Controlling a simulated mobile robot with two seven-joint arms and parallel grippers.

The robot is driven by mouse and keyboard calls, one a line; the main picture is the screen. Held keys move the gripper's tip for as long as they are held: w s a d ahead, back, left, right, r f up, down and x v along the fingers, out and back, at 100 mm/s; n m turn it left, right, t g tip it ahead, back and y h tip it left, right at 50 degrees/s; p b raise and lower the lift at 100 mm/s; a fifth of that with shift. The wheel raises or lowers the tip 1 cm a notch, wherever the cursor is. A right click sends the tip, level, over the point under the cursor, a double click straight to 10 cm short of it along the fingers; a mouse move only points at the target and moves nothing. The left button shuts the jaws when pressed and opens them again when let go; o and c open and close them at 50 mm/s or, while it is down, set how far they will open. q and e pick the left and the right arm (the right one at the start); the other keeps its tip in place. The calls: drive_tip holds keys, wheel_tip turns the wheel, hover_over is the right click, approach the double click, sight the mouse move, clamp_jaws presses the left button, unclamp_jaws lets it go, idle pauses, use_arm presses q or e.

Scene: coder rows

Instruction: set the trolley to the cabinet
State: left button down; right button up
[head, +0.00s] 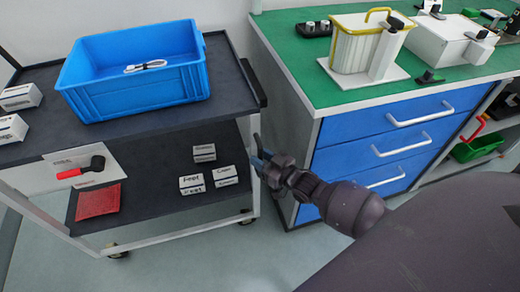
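The trolley (222,60) stands at the left, with a dark top shelf, a dark lower shelf (150,195), pale posts and castors. A dark handle (253,83) runs along its right edge. The cabinet (290,75) stands to the right, with a green top and blue drawers with pale handles. A narrow wedge of floor shows between them. My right gripper (257,151) is beside the trolley's right front post, below the handle and left of the drawers. Its fingers look spread; contact with the post cannot be told. My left gripper is out of view.
A blue crate (140,104) holding a white item sits on the trolley's top, with small white boxes (12,127) at left. A yellow-rimmed bin (352,55) stands on the cabinet.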

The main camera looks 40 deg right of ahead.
drive_tip(key=shift+o, duration=0.6)
drive_tip(key=p+v, duration=0.1)
drive_tip(key=v, duration=0.9)
drive_tip(key=shift+s+p, duration=0.3)
drive_tip(key=shift+s, duration=0.1)
